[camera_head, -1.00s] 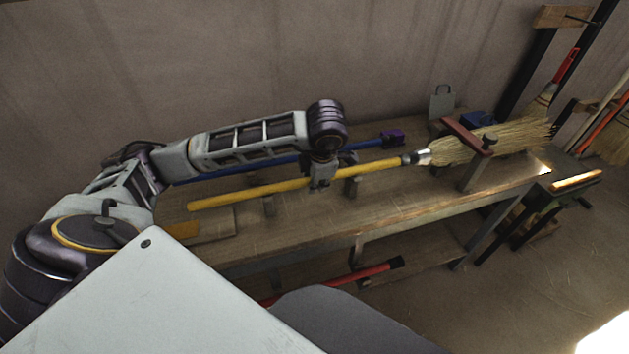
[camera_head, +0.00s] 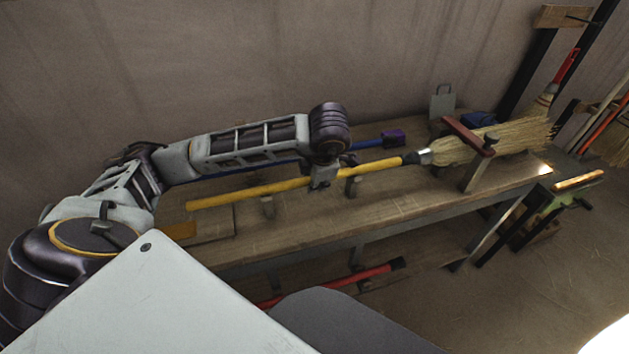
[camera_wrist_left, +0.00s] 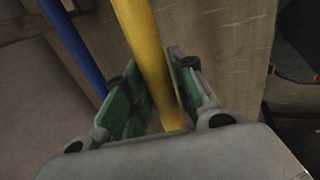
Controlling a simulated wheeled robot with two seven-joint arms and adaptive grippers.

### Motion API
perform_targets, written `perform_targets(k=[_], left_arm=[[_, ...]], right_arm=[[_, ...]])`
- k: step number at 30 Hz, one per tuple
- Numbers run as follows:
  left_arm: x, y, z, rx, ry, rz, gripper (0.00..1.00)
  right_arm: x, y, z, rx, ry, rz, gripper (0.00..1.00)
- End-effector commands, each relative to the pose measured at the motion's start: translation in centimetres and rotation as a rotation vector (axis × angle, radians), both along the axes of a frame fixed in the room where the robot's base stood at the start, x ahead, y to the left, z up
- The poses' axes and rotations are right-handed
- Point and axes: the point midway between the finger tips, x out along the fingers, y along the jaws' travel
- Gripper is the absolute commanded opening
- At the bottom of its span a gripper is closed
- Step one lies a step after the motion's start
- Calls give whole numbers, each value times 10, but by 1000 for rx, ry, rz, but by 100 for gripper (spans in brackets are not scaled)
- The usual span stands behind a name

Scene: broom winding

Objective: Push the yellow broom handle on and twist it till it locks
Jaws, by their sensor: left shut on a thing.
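The yellow broom handle (camera_head: 254,191) lies level above the workbench on small supports. Its dark right end meets the metal collar (camera_head: 424,157) of the straw broom head (camera_head: 460,148); I cannot tell whether it is locked. The head is held under a red clamp bar (camera_head: 466,135). My left gripper (camera_head: 322,180) is on the handle right of its middle. In the left wrist view, its green-padded fingers (camera_wrist_left: 154,98) stand on both sides of the yellow handle (camera_wrist_left: 148,45). My right gripper is not in view.
A blue handle (camera_head: 364,144) with a purple end lies behind the yellow one on the wooden bench (camera_head: 400,205). A red handle (camera_head: 370,274) lies below the bench. Brooms lean at the far right. The bench front is mostly clear.

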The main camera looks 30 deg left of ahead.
Motion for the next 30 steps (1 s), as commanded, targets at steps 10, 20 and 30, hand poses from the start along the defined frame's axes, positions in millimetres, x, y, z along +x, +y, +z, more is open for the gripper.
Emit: perform_targets(k=[10, 20, 30], left_arm=[[0, -4, -2, 19, -24, -7, 0], [0, -3, -2, 42, -43, -6, 0], [0, -4, -2, 66, -64, -7, 0]], right_arm=[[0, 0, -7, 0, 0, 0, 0], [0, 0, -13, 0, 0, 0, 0], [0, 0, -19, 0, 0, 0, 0]])
